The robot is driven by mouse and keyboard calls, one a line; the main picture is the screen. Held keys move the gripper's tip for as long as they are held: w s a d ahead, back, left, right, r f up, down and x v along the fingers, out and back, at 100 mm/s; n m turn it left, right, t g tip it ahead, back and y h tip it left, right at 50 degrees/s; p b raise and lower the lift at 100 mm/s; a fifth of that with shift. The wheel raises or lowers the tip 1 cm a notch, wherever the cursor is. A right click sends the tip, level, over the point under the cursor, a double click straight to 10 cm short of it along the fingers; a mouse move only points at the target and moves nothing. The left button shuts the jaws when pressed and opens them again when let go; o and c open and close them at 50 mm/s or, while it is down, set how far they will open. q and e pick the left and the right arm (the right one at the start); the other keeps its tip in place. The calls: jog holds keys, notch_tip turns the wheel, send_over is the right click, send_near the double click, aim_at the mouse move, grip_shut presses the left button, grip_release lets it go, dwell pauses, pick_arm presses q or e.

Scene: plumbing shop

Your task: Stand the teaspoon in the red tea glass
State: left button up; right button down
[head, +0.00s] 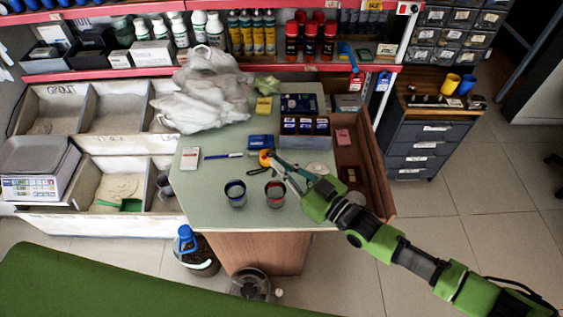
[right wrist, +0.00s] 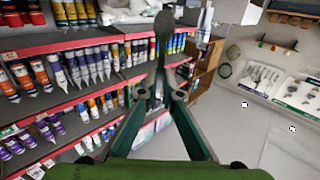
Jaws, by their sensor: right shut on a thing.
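The red tea glass (head: 275,194) stands upright on the pale green counter (head: 210,215), near its front edge. A similar blue glass (head: 235,193) stands to its left. My right gripper (head: 283,172) reaches in from the right, with its fingertips just above and behind the red glass in the head view. In the right wrist view, my right gripper (right wrist: 162,96) is shut on the teaspoon (right wrist: 163,30), whose dark bowl sticks out beyond the fingertips. The spoon is hard to make out in the head view. My left gripper is not in view.
An orange round object (head: 265,158) lies behind the glasses. A blue box (head: 260,141), a pen (head: 223,155) and a white calculator-like item (head: 190,158) lie nearby. White plastic bags (head: 205,95) fill the back left. The counter's front left is clear.

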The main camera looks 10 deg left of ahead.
aim_at(275, 172)
jog(key=shift+f+b, duration=2.25)
jog(key=shift+f, duration=0.65)
notch_tip(275, 172, down, 6)
jog(key=b, duration=0.5)
jog(key=shift+b, duration=0.35)
jog(key=c, duration=2.2)
grip_release()
jog(key=shift+o, duration=0.2)
